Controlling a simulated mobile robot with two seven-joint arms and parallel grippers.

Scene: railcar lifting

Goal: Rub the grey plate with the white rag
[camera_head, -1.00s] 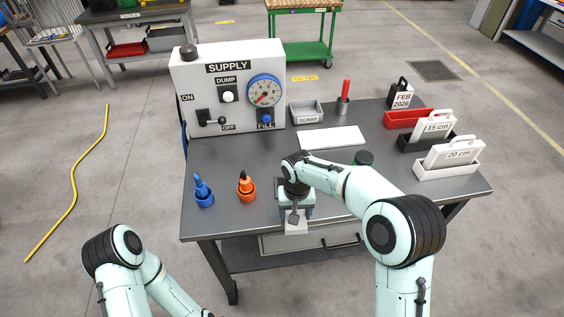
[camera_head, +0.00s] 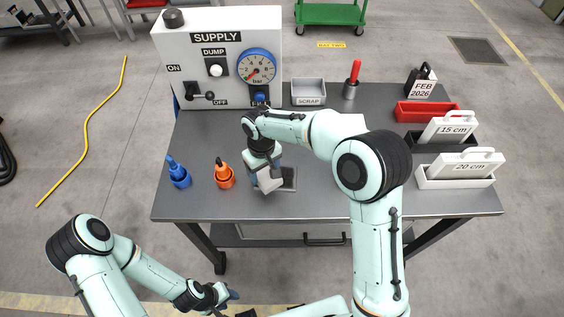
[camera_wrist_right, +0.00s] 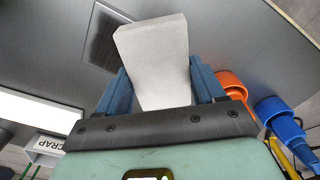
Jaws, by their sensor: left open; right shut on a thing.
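The white rag (camera_head: 270,181) is a pale, block-like pad between the fingers of my right gripper (camera_head: 262,168). In the right wrist view, the rag (camera_wrist_right: 155,60) fills the gap between the blue fingers of that gripper (camera_wrist_right: 160,88). The grey plate (camera_head: 289,178) is a small dark square on the table, partly hidden by the rag and gripper. It also shows in the right wrist view (camera_wrist_right: 103,38), beside the rag's end. I cannot tell whether the rag touches it. My left gripper (camera_head: 232,294) is low in the head view, in front of the table and away from the plate, open.
An orange bottle (camera_head: 224,175) and a blue bottle (camera_head: 178,173) stand left of the plate on the dark table (camera_head: 200,205). The supply box (camera_head: 215,85) and scrap tray (camera_head: 308,93) are behind. Trays with labelled blocks (camera_head: 455,170) stand at the right.

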